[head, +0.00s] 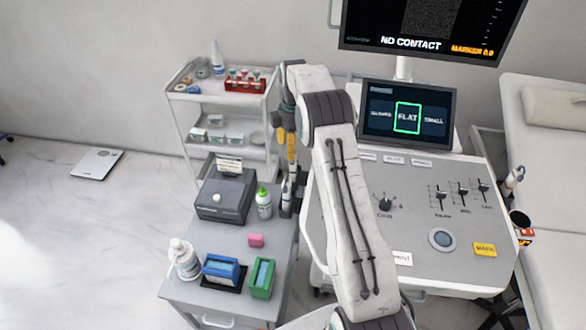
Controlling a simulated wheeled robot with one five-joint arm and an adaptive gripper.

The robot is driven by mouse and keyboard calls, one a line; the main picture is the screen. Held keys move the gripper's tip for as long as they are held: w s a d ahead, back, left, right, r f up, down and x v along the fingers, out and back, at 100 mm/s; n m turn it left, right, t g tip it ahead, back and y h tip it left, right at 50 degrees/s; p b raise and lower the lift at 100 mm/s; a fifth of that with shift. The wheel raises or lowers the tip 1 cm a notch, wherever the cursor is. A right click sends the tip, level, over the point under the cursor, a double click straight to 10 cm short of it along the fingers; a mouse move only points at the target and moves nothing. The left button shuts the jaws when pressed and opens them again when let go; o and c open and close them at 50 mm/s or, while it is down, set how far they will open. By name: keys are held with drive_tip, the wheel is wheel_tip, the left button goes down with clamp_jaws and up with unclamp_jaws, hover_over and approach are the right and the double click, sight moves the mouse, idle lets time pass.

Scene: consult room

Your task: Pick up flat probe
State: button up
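My gripper (289,172) hangs downward on the left of my arm, between the grey cart and the ultrasound console. Yellow parts show on it. Its fingertips are small and crowded by dark and pale shapes (286,200) just below, so I cannot tell whether it is open or holds anything. I cannot pick out the flat probe for certain. A pale probe-like handle (514,180) stands at the console's right edge; its type is unclear. The console's small screen (407,116) shows "FLAT" framed in green. My arm hides part of the console's left side.
The grey cart (182,291) carries a dark box (226,198), a green-capped bottle (264,204), a pump bottle (184,260), and blue and green boxes. A white shelf trolley (180,112) stands behind. The monitor (432,27) reads "NO CONTACT". A couch (555,200) is at right; floor at left is mostly clear.

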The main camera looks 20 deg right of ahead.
sight(293, 165)
drive_tip(key=shift+s+a+f+p, duration=0.1)
drive_tip(key=shift+f+p, duration=0.3)
drive_tip(key=shift+f, duration=1.15)
drive_tip(key=shift+s+a+f+p, duration=0.1)
drive_tip(key=shift+f+p, duration=0.3)
drive_tip(key=shift+f, duration=1.1)
drive_tip(key=shift+c, duration=0.3)
drive_tip(key=shift+w, duration=0.1)
drive_tip(key=c, duration=1.2)
drive_tip(key=shift+r, duration=0.15)
